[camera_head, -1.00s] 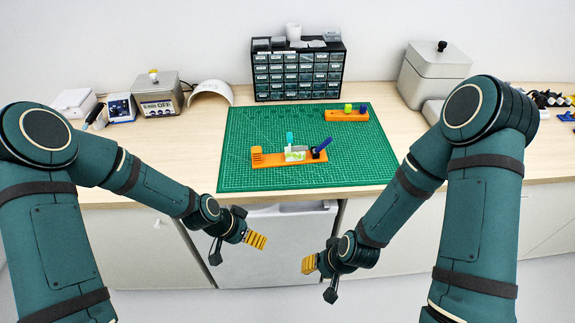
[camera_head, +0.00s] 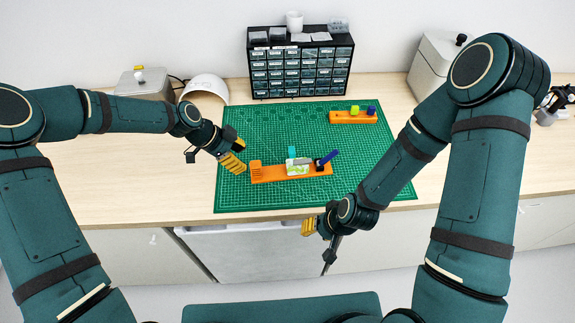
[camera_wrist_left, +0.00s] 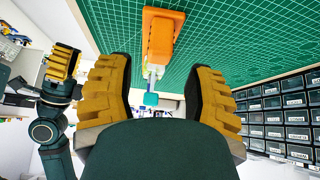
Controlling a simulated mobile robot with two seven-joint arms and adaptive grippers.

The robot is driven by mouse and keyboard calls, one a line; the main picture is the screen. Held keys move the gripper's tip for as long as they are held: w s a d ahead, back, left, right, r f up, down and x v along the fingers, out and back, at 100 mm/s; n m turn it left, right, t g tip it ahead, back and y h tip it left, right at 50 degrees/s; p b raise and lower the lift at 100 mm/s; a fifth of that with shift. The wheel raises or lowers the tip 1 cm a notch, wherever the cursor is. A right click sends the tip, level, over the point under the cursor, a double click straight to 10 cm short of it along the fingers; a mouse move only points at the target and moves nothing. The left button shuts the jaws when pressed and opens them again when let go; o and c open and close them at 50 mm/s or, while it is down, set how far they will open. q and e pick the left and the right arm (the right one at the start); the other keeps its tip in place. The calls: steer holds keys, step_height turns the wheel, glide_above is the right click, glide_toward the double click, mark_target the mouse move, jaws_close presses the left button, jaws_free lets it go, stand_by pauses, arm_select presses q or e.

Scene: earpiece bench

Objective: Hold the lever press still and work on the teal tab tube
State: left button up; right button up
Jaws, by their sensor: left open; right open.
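The lever press has a long orange base (camera_head: 270,176) lying on the green mat, with an orange block at its left end and a dark blue lever (camera_head: 329,157) tilted up at its right. A pale tube with a teal tab (camera_head: 292,152) sits on it near the middle. My left gripper (camera_head: 238,158) is open over the mat, just left of the orange block and apart from it. In the left wrist view the orange base (camera_wrist_left: 160,35) and teal tab (camera_wrist_left: 151,99) show between its spread fingers. My right gripper (camera_head: 308,226) is open and empty in front of the bench edge.
An orange rack (camera_head: 352,118) with a yellow-green and a blue piece stands at the mat's back right. A drawer cabinet (camera_head: 301,72) stands behind the green mat (camera_head: 230,195). Grey boxes stand at both sides. The front of the mat is clear.

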mark_target(256, 168)
arm_select(q)
steer(key=shift+b+x, duration=1.3)
steer(key=shift+x, duration=2.25)
jaws_close()
